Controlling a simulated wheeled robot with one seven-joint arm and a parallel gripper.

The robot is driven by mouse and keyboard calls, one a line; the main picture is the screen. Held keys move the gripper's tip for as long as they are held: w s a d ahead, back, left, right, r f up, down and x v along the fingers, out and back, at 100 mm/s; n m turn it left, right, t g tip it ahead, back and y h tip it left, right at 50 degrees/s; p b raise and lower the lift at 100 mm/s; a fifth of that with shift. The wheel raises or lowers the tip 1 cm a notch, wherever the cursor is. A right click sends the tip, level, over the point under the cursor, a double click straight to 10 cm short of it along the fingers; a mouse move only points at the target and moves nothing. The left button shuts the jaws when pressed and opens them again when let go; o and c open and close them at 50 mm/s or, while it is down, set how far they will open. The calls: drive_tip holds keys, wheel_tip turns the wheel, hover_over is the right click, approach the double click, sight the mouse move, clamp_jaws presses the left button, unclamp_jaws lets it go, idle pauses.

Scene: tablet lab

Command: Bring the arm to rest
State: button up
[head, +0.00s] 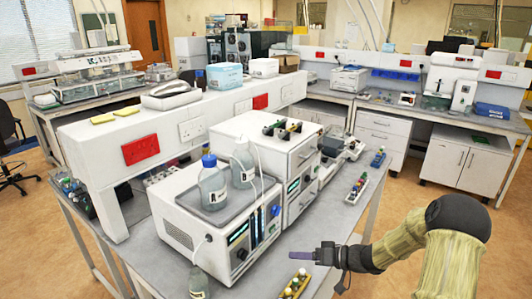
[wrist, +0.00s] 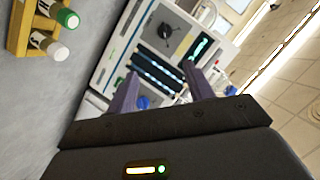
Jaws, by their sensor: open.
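My gripper (head: 302,256) is at the lower right of the head view, at the end of my bent arm, in front of the white instrument on the bench. In the wrist view its two purple fingers (wrist: 163,98) are spread apart with nothing between them. The gripper looks toward the instrument's front panel (wrist: 165,50). In the head view the fingers overlap and show as one purple bar.
A yellow vial rack (head: 295,284) stands on the bench just below my gripper; it also shows in the wrist view (wrist: 18,28). Another rack (head: 356,190) lies farther back. Bottles (head: 212,188) stand on the white instrument (head: 185,232). Open floor (head: 400,215) lies to the right.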

drive_tip(key=s+d+r+m+h, duration=0.4)
drive_tip(key=s+h, duration=0.3)
drive_tip(key=h, duration=0.6)
drive_tip(key=s+a+r+g, duration=0.1)
drive_tip(key=s, duration=0.6)
drive_tip(key=s+a+r+g, duration=0.1)
drive_tip(key=s+g, duration=0.1)
drive_tip(key=s, duration=0.6)
drive_tip(key=shift+s+a+r, duration=0.3)
drive_tip(key=shift+r, duration=0.05)
idle(0.4)
